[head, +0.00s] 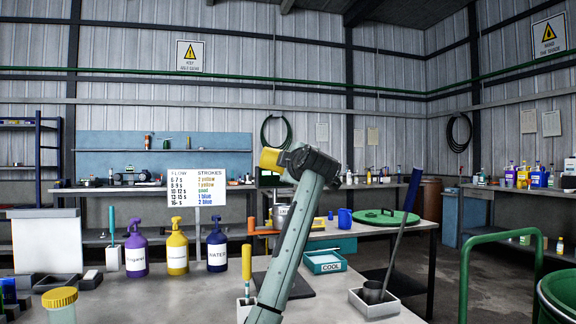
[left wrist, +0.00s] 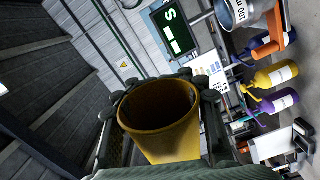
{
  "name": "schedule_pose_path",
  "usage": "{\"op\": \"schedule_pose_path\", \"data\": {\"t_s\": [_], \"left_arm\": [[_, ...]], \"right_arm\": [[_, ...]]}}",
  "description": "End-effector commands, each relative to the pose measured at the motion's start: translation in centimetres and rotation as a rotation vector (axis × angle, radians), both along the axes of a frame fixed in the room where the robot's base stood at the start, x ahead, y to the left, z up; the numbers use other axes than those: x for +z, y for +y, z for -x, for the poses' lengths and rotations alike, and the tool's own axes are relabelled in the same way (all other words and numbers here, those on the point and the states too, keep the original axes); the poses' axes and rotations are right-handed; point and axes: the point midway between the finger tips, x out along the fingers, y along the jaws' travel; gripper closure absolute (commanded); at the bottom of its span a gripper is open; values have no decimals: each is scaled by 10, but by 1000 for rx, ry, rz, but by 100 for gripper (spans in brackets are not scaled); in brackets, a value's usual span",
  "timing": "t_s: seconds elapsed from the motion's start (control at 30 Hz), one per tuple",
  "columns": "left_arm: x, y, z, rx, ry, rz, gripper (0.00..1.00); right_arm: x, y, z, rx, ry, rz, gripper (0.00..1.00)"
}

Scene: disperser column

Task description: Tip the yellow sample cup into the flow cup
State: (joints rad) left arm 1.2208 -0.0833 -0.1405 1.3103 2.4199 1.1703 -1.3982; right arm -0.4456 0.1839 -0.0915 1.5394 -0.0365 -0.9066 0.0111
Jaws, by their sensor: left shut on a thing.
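My left gripper (head: 287,159) is shut on the yellow sample cup (head: 269,160), held up in the air. In the left wrist view, the yellow cup (left wrist: 163,128) sits between the fingers; I see its mouth and a dark inside, and cannot tell its contents. The cup looks tilted well away from upright. The flow cup is a silver cup (left wrist: 240,10) with dark lettering, at the top right of the left wrist view, apart from the yellow cup. In the head view my arm hides most of the flow cup (head: 280,213). My right gripper is not in view.
Purple (head: 136,250), yellow (head: 178,250) and blue (head: 217,248) bottles stand left of my arm. A stroke chart (head: 197,188) rises behind them.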

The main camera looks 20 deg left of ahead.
Motion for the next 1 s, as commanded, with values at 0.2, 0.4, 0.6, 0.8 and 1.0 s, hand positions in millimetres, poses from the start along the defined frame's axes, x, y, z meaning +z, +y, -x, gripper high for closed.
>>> {"op": "schedule_pose_path", "data": {"t_s": [0.2, 0.4, 0.6, 0.8, 1.0], "left_arm": [[-42, -5, 30, -47, 1, 3, 100], [-96, -14, 70, -113, 2, 1, 100], [-174, -25, 129, -208, 8, -4, 100], [-258, -38, 193, -314, 12, -9, 100], [-343, -52, 257, -424, 14, -8, 100]], "right_arm": [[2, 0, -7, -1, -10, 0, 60], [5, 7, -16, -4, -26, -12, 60], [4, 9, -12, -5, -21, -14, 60], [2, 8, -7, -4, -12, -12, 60], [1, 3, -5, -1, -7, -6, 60]]}}
